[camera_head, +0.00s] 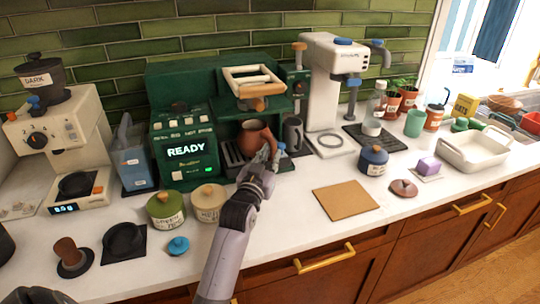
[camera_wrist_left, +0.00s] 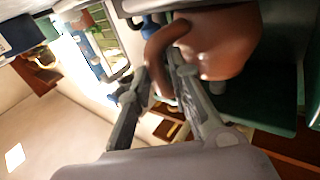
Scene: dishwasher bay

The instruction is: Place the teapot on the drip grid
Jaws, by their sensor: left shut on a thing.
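The teapot (camera_head: 254,137) is reddish-brown and sits inside the bay of the green coffee machine, over the slatted drip grid (camera_head: 233,157). It looks roughly upright in the head view. I cannot tell whether its base touches the grid. My left gripper (camera_head: 268,153) reaches in from the front and is shut on the teapot's handle. In the left wrist view the teapot's body (camera_wrist_left: 225,45) is cut off by the top edge, and its curved handle (camera_wrist_left: 156,52) runs down to the fingers (camera_wrist_left: 160,92). My right gripper is not in view.
A dark grey jug (camera_head: 293,134) stands close to the teapot's right. The green coffee machine (camera_head: 183,173) surrounds it. Green (camera_head: 165,208) and cream (camera_head: 208,201) lidded jars stand left of my forearm. A cork mat (camera_head: 345,200) lies on clear counter to the right.

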